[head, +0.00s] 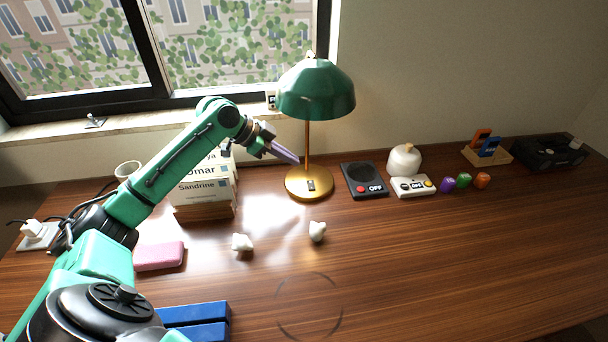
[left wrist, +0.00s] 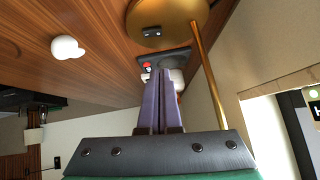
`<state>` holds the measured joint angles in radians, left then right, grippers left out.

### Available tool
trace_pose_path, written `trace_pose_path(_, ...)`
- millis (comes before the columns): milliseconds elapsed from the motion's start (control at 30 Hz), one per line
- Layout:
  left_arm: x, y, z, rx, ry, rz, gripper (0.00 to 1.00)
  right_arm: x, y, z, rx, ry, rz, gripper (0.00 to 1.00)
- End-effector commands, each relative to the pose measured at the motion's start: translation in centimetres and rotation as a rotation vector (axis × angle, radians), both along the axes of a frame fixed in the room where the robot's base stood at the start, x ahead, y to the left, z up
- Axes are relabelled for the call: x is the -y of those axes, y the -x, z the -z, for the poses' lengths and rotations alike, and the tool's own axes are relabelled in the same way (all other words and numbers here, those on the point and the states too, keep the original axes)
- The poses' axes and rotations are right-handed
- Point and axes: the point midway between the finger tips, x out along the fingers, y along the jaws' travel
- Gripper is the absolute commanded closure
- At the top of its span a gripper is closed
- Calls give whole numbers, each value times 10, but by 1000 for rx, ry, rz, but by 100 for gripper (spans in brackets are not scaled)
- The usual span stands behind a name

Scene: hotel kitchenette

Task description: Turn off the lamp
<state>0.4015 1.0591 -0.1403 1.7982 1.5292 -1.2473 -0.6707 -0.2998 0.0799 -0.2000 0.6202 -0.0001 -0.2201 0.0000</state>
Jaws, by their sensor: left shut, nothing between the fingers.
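The desk lamp (head: 316,90) has a green dome shade, a thin brass pole and a round brass base (head: 290,190). A small dark switch (head: 311,186) sits on the front of the base; it also shows in the left wrist view (left wrist: 152,31). The shade hides the bulb. My left gripper (head: 297,161) has purple fingers, shut and empty, above the base just left of the pole. My right gripper is not in view.
Right of the lamp are a black device marked OFF (head: 364,176), a white controller (head: 413,187), a white round object (head: 404,158) and small coloured items (head: 463,180). Two white lumps (head: 317,232) lie in front. A book stack (head: 205,195) stands left. The front right desk is clear.

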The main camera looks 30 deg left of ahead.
Motion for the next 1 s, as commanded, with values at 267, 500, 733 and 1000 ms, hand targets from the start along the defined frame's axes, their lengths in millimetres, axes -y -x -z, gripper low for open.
trace_pose_path(267,30,-29,43,-1,2,1,100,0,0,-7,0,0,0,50)
trace_pose_path(500,25,-30,75,1,-2,0,100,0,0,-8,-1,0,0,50)
trace_pose_path(733,25,-31,78,1,-2,-1,100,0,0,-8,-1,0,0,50)
trace_pose_path(1000,25,-31,84,1,-1,1,100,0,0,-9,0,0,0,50)
